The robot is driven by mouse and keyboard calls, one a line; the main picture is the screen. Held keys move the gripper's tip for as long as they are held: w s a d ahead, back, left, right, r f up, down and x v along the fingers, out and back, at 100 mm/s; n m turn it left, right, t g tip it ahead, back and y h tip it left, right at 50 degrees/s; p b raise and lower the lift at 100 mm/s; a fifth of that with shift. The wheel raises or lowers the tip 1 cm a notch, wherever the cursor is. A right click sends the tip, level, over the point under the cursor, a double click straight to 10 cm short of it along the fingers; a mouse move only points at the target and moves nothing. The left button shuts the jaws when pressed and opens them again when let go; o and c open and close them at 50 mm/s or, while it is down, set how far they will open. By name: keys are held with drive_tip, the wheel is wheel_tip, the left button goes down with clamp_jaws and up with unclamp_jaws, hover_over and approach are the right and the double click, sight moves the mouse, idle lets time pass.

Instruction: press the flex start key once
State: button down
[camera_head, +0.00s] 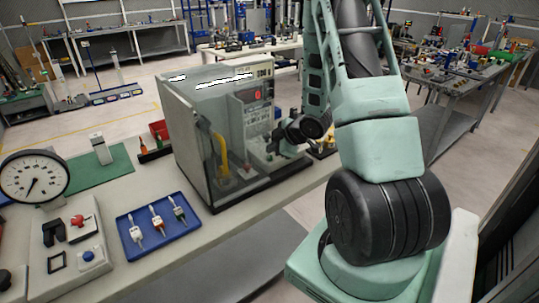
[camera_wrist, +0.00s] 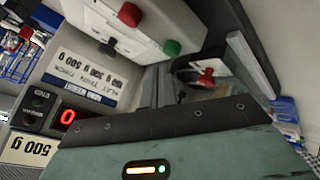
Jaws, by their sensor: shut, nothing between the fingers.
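No label reading "flex start" can be made out, so I cannot tell which control it is. In the wrist view, a white control panel carries a green button (camera_wrist: 172,47) and a red button (camera_wrist: 130,13). A red-topped part (camera_wrist: 205,72) shows to the right of my gripper (camera_wrist: 160,82). My gripper is shut and empty, below the green button in the picture; contact is not clear. In the head view, my wrist is at the right side of the clear-walled machine (camera_head: 186,135), by its upright panel; the fingertips are hard to see there.
A red-lit display (camera_wrist: 68,116) and a "500 g" label are in the wrist view's lower left. On the bench are a blue tray (camera_head: 125,238) with several small tagged items, a round gauge (camera_head: 34,178) and a switch box (camera_head: 75,285). The machine's clear walls stand close to my arm.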

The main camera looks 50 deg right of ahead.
drive_tip(key=shift+r, duration=0.1)
wheel_tip(320, 180, up, 5)
drive_tip(key=p, duration=0.4)
idle(0.3)
idle(0.9)
